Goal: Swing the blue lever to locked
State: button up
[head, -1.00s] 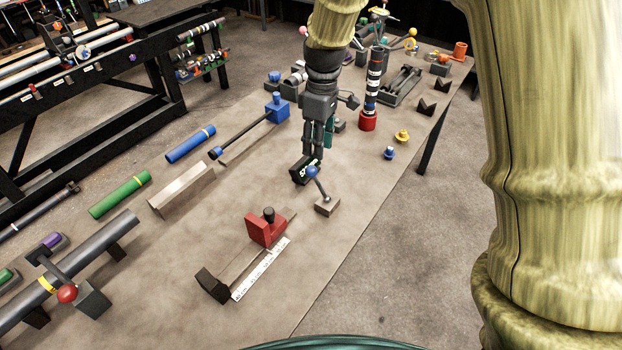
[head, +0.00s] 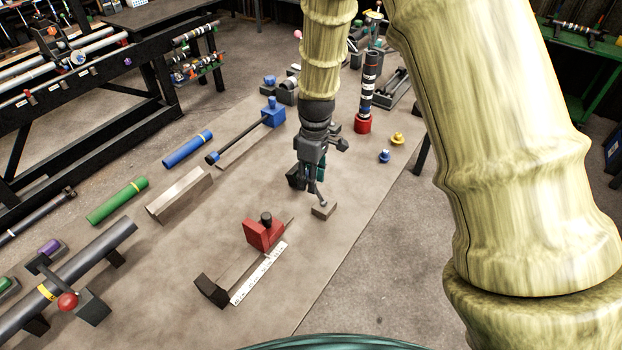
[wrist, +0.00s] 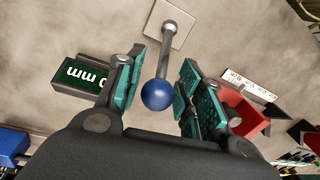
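The lever has a blue ball knob (wrist: 157,95), a grey stem (wrist: 169,50) and a square beige base (wrist: 172,23) in the wrist view. In the head view its base (head: 323,210) sits on the table and my gripper hides the knob. My gripper (wrist: 160,92) is open, with its teal-padded fingers on either side of the knob. A small gap shows on the left of the knob; the right pad looks very close to it, and I cannot tell about contact. In the head view my gripper (head: 313,185) points down above the lever.
A black box with a green display (wrist: 82,75) stands close to my left finger in the wrist view. A red block (head: 263,234) on a rail with a white scale (head: 258,275) lies nearer in the head view. Blue and yellow knobs (head: 398,138) stand at the right.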

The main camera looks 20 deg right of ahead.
jog(key=shift+s+a+f, duration=0.1)
jog(key=shift+f, duration=0.65)
grip_shut()
